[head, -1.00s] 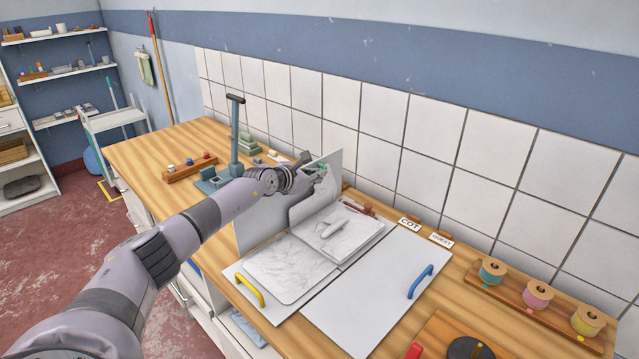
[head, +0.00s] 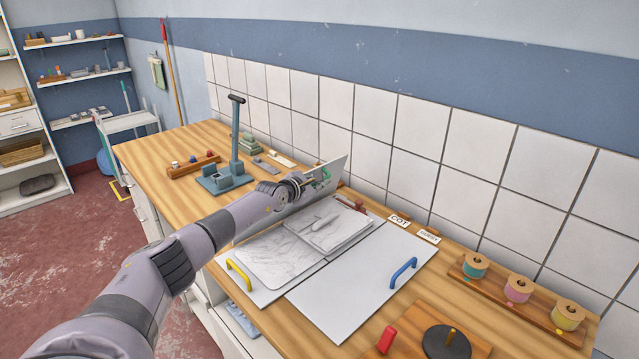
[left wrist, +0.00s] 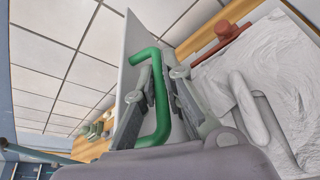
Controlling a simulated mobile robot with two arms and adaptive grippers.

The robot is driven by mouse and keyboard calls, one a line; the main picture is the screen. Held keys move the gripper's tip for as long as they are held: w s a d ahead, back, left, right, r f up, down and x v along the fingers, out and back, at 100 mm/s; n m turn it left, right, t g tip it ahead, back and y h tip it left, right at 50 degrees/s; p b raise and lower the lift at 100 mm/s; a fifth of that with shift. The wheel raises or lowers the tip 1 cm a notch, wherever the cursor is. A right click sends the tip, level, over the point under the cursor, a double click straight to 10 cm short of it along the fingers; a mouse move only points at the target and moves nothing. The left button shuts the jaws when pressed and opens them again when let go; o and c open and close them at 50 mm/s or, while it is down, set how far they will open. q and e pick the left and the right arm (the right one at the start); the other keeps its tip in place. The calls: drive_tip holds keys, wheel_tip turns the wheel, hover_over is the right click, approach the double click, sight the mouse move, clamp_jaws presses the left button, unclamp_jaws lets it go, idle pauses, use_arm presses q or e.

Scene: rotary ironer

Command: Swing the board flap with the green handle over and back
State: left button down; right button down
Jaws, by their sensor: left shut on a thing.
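The board flap (head: 338,172) is a pale panel standing tilted at the left-back side of the white board (head: 330,310), leaning right over the cloth. Its green handle (head: 324,175) is near its upper far end and shows clearly in the left wrist view (left wrist: 161,95). My left gripper (head: 316,181) is shut on the handle. My left arm hides part of the flap. A white cloth (head: 275,258) lies on the board, its right part folded in a raised stack with a small roll on top. My right gripper is not in view.
The board also has a yellow handle (head: 238,274) and a blue handle (head: 403,272). A teal post stand (head: 236,150) is behind my arm. Thread spools (head: 517,288) stand at the right, a black disc (head: 446,342) at the front. The tiled wall is close behind.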

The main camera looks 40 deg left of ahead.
use_arm(q)
drive_tip(key=c, duration=2)
unclamp_jaws()
drive_tip(key=shift+d+f, duration=0.15)
drive_tip(key=shift+f, duration=0.05)
drive_tip(key=shift+o, duration=0.2)
drive_tip(key=shift+s+r, duration=0.1)
drive_tip(key=shift+s, duration=0.4)
drive_tip(key=v, duration=1.1)
drive_tip(key=shift+r, duration=0.15)
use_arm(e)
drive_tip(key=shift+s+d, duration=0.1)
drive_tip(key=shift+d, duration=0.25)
